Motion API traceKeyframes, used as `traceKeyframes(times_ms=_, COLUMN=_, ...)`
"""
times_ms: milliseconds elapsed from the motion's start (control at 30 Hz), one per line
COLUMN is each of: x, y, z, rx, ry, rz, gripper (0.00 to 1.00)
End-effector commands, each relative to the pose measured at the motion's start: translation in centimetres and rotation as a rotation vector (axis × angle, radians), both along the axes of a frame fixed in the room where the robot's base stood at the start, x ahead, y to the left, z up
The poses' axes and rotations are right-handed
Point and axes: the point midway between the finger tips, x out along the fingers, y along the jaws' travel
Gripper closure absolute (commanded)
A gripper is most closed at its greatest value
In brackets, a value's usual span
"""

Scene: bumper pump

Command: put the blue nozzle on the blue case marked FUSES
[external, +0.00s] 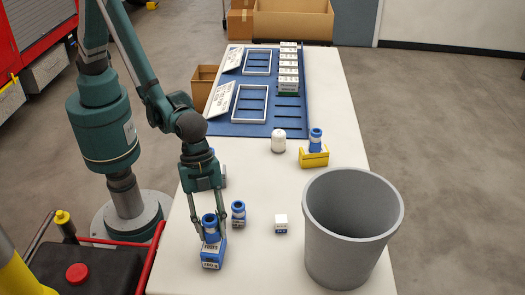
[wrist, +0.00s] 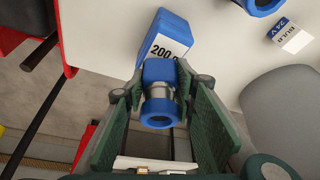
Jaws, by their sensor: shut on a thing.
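My gripper (external: 222,222) is shut on a blue nozzle (external: 210,226) with a silver band around its middle. The wrist view shows the same nozzle (wrist: 160,112) between the two fingers (wrist: 160,90). The blue case marked FUSES (external: 212,254) stands at the near left end of the table, right at the held nozzle. In the wrist view the case (wrist: 165,36) shows a white label reading 200, and the nozzle overlaps its edge. I cannot tell whether the nozzle rests on the case or is just above it.
Another blue nozzle (external: 238,213) stands close to the right of my gripper. A small white bulb box (external: 282,224) and a big grey bin (external: 345,235) are further right. A yellow block (external: 314,159) with a blue nozzle piece and a white jar (external: 278,141) stand farther back.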

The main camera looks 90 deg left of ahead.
Motion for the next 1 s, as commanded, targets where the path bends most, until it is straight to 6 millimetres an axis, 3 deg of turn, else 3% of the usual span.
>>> traceKeyframes(times_ms=133, x=0.0, y=0.0, z=-1.2, rx=0.0, ry=0.0, rz=0.0, gripper=0.88)
traceKeyframes(times_ms=600, x=0.0, y=0.0, z=-1.6, rx=0.0, ry=0.0, rz=0.0, gripper=0.88)
traceKeyframes(times_ms=633, x=0.0, y=0.0, z=-1.6, rx=0.0, ry=0.0, rz=0.0, gripper=0.7)
traceKeyframes(times_ms=733, x=0.0, y=0.0, z=-1.5, rx=0.0, ry=0.0, rz=0.0, gripper=0.58)
traceKeyframes(times_ms=1000, x=0.0, y=0.0, z=-1.5, rx=0.0, ry=0.0, rz=0.0, gripper=0.58)
